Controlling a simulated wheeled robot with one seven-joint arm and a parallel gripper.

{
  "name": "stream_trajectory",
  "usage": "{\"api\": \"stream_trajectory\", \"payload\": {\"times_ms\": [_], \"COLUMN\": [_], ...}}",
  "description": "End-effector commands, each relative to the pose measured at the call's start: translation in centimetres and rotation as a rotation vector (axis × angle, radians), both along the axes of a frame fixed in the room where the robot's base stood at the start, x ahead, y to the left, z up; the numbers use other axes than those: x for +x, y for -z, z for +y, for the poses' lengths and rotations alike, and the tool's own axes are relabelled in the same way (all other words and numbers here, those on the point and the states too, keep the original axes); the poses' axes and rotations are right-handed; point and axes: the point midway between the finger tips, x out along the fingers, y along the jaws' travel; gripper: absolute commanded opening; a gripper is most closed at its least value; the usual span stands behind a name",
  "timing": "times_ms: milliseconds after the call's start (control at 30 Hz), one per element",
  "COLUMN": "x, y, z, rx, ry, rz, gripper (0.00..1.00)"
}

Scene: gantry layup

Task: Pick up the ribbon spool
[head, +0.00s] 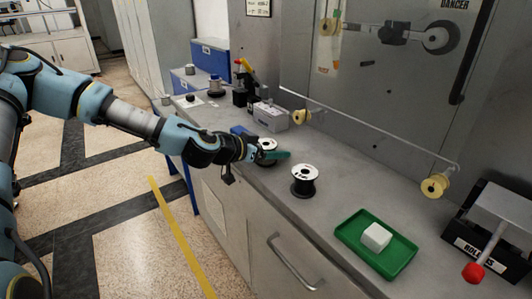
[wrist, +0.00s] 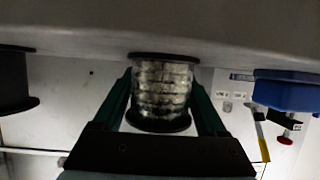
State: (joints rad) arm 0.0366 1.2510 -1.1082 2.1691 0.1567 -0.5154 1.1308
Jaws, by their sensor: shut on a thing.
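My gripper (head: 262,155) is at the end of the outstretched arm, over the grey bench. It is shut on the ribbon spool (head: 267,144), whose pale top flange shows in the head view. In the wrist view the ribbon spool (wrist: 162,92) has dark flanges and a shiny, banded silvery winding. It sits between the two green fingers of my gripper (wrist: 163,105), one on each side. Whether the spool still touches the bench, I cannot tell.
A second spool (head: 305,180), black with a white top, stands close by on the right. A green tray (head: 350,251) holds a white block (head: 376,236). A grey box (head: 271,117) stands behind my gripper. A thin rail with yellow rollers (head: 435,186) runs along the back.

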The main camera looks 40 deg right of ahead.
Motion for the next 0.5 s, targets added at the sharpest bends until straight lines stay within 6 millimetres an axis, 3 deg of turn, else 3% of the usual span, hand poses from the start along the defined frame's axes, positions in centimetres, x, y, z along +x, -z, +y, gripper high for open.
{"api": "stream_trajectory", "payload": {"times_ms": [133, 500], "x": [0.0, 0.06], "y": [-0.08, -0.63], "z": [-0.02, -0.04], "rx": [-0.001, -0.002], "ry": [0.0, 0.0], "rz": [-0.001, -0.002], "gripper": [0.04, 0.04]}}
